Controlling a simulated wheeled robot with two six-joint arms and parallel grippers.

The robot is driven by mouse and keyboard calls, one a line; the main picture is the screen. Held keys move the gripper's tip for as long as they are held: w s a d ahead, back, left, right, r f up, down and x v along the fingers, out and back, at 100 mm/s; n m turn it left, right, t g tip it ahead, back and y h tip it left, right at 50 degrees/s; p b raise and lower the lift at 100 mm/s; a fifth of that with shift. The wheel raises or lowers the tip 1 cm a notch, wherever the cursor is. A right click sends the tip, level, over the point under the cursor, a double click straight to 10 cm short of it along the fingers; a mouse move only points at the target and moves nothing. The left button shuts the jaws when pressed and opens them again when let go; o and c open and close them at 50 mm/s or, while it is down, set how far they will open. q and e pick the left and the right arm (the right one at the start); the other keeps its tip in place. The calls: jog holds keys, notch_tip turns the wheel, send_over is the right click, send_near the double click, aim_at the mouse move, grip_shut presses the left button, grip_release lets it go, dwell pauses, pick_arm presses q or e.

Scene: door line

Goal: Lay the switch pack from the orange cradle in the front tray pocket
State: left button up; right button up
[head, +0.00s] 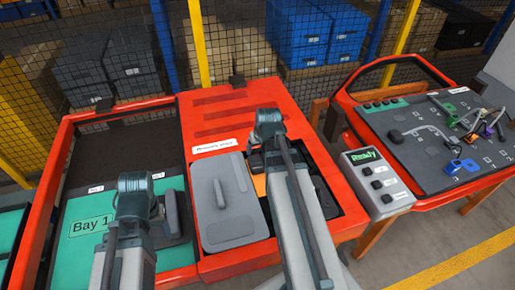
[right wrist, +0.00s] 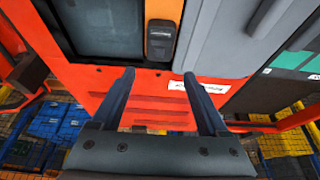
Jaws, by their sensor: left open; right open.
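The orange cradle (right wrist: 163,10) shows in the right wrist view with the dark switch pack (right wrist: 160,42) in it. In the head view the cradle (head: 260,186) is partly hidden by my right arm. My right gripper (right wrist: 160,76) is open and empty, its fingers apart and short of the pack in the picture. The red-walled tray at left has a green near pocket (head: 95,205) marked Bay 1 and a dark far part. My left gripper (head: 135,185) is above the green pocket; its fingers are hidden.
A dark grey block (head: 176,222) shows beside my left gripper. A grey lid with a handle (head: 238,215) lies left of the cradle. A box reading Ready (head: 375,180) and a red-framed door panel with cables (head: 420,135) stand at right. Open floor lies at lower right.

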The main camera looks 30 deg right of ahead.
aim_at(255, 160)
jog(key=b+x, duration=1.1)
jog(key=x, duration=0.2)
jog(key=shift+s, duration=0.1)
grip_shut()
dwell(0.4)
dwell(0.5)
jog(key=shift+r, duration=0.25)
jog(key=shift+r, duration=0.1)
